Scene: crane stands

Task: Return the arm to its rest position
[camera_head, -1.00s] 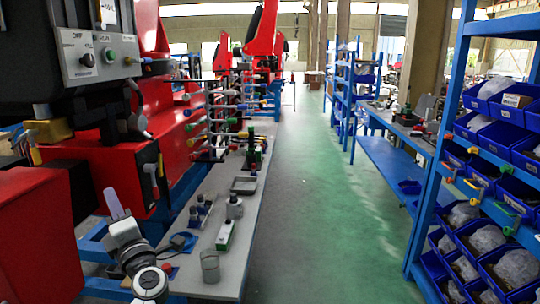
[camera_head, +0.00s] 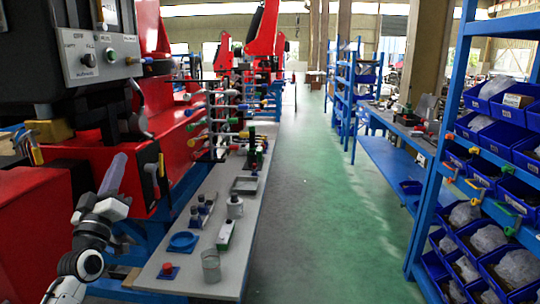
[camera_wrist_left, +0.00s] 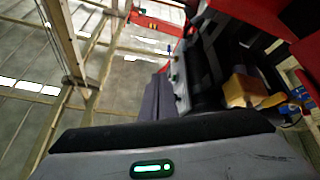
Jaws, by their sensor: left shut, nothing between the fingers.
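My left arm (camera_head: 88,245) comes in at the lower left of the head view, bent upward. My left gripper (camera_head: 114,172) points up, shut and empty, in front of the red machine and left of the bench. In the left wrist view, the gripper's grey fingers (camera_wrist_left: 162,100) are together with nothing between them. My right arm and right gripper are not in view.
The grey bench (camera_head: 218,262) is right of my arm. It bears a glass beaker (camera_head: 211,267), a blue dish (camera_head: 184,241), a red button on a blue base (camera_head: 168,270) and bottles. The red machine (camera_head: 35,225) stands close by. The green aisle floor (camera_head: 310,220) is clear.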

